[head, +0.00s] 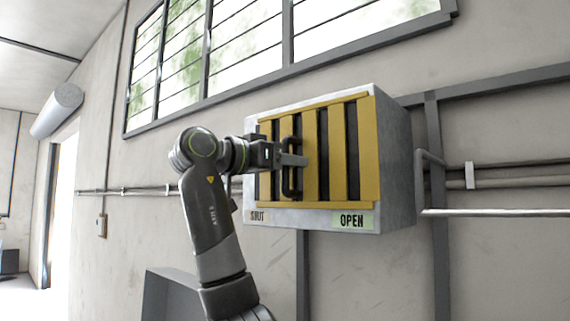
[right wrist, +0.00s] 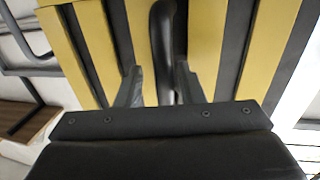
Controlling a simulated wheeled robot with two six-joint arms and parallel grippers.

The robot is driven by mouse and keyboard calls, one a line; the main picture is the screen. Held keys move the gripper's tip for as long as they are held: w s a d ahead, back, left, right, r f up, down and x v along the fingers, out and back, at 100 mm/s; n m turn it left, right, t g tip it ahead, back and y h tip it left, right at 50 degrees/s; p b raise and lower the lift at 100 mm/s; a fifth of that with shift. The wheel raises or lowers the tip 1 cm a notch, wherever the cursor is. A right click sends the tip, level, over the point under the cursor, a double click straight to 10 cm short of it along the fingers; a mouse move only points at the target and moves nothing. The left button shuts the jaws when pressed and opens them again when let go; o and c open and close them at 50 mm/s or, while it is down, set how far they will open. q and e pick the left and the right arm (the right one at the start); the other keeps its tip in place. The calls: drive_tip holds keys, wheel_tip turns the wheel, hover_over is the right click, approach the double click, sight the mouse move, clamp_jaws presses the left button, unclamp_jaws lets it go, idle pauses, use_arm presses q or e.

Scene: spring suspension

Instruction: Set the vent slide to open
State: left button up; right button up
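The vent is a grey wall box (head: 396,160) with a front of upright yellow slats (head: 365,150) and dark strips between them. A black bar handle (head: 291,185) stands upright on the left half of the front, above and right of the SHUT label (head: 257,216). The OPEN label (head: 352,221) is green, at the lower right. My right gripper (head: 293,160) is at the handle. In the right wrist view its fingers (right wrist: 158,78) stand on either side of the handle (right wrist: 164,40), with a gap visible on the left. My left gripper is out of view.
A barred window (head: 240,40) runs above the box. Pipes (head: 490,183) and a grey frame post (head: 437,200) are on the wall to the right. A grey block (head: 170,295) shows at the bottom left.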

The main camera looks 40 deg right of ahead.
drive_tip(key=shift+w+a, duration=0.15)
drive_tip(key=shift+a, duration=0.25)
drive_tip(key=w+a+b, duration=0.1)
drive_tip(key=a+b, duration=0.3)
drive_tip(key=a, duration=1.2)
drive_tip(key=shift+w+a, duration=0.25)
